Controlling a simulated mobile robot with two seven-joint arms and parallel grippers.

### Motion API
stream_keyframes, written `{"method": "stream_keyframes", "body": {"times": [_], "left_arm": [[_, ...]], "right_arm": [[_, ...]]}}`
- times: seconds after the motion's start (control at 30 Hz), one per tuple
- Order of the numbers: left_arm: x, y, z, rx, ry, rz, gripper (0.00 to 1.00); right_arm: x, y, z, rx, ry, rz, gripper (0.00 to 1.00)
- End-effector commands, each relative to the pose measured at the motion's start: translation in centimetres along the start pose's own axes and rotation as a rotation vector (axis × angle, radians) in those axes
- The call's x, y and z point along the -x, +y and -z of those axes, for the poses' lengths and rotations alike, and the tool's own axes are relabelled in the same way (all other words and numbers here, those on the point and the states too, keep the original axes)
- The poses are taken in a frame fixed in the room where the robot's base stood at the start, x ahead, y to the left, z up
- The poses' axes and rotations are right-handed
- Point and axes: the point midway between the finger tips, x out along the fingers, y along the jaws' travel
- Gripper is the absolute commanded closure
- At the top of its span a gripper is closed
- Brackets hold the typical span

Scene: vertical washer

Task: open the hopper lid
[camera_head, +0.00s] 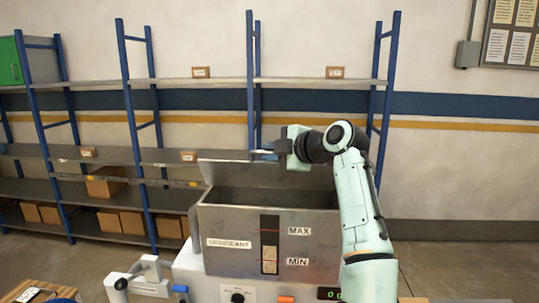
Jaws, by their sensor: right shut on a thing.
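The hopper (225,228) is a grey metal box with MAX and MIN marks beside a dark level window on its front. Its lid (232,174) is raised at the back, tilted up, and the dark inside of the hopper shows below it. My right gripper (266,154) is at the lid's upper edge, shut on the lid, with its fingers pointing left. The exact contact is small and partly hidden by the gripper. My left gripper is not in view.
The hopper sits on a white machine body (200,280) with a dark knob (237,297). A white handle-like part (138,281) stands at the lower left. Shelving (190,84) with several cardboard boxes lines the wall behind. The floor at the right is clear.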

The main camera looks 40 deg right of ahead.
Motion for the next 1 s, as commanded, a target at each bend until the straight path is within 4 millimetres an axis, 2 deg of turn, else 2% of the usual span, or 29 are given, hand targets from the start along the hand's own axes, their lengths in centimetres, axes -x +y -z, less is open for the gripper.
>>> {"method": "stream_keyframes", "body": {"times": [0.73, 0.77, 0.8, 1.0], "left_arm": [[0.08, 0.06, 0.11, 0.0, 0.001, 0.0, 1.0], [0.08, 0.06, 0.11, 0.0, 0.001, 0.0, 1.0], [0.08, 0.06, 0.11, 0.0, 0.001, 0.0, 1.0], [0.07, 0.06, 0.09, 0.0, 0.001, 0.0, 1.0]], "right_arm": [[-0.36, -0.07, -0.6, -0.002, -0.007, 0.012, 1.0], [-0.36, -0.08, -0.6, -0.002, -0.007, 0.012, 0.77], [-0.37, -0.09, -0.61, -0.002, -0.007, 0.012, 0.64], [-0.46, -0.23, -0.67, -0.003, -0.008, 0.018, 0.64]]}}
